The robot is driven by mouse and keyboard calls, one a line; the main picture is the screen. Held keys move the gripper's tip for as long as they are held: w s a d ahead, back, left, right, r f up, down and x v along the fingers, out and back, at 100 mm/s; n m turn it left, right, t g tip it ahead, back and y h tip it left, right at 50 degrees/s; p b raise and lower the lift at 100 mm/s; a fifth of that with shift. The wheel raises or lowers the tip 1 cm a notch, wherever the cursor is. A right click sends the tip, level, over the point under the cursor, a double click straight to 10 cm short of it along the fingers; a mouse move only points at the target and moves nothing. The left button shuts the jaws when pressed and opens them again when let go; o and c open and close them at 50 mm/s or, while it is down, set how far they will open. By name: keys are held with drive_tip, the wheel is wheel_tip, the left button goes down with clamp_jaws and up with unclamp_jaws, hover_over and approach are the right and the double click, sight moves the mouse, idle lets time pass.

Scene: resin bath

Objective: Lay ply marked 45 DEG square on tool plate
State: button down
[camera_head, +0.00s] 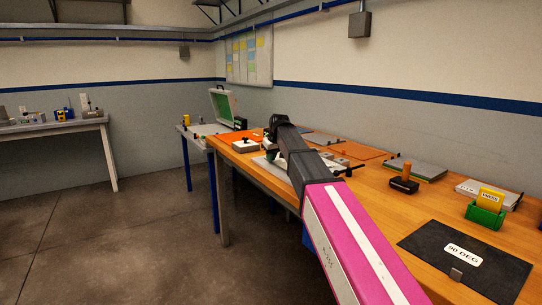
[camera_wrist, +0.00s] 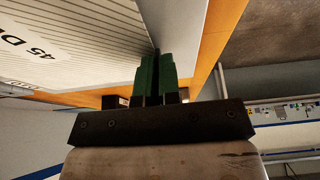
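The ply marked 45 DEG (camera_wrist: 80,58) fills the upper left of the wrist view. It is pale with fine lines, and only "45 D" of its marking shows. My gripper (camera_wrist: 157,60) is at its edge, the green fingers close together with a thin dark piece between them, apparently the ply's grip tab. In the head view my gripper (camera_head: 274,128) is over the far part of the bench, mostly hidden by my arm. A pale plate (camera_head: 266,164), which may be the tool plate, shows partly beneath it. I cannot tell whether the ply touches it.
On the wooden bench (camera_head: 400,215), a dark ply marked 90 DEG (camera_head: 430,250) lies at the near right. A green box with a yellow card (camera_head: 487,208), a dark block with an orange handle (camera_head: 404,182) and orange mats (camera_head: 350,148) are also there. Floor at left is free.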

drive_tip(key=shift+f, duration=0.3)
drive_tip(key=c, duration=1.2)
unclamp_jaws()
drive_tip(key=shift+c, duration=0.2)
drive_tip(key=shift+r, duration=0.1)
drive_tip(key=shift+r, duration=3.45)
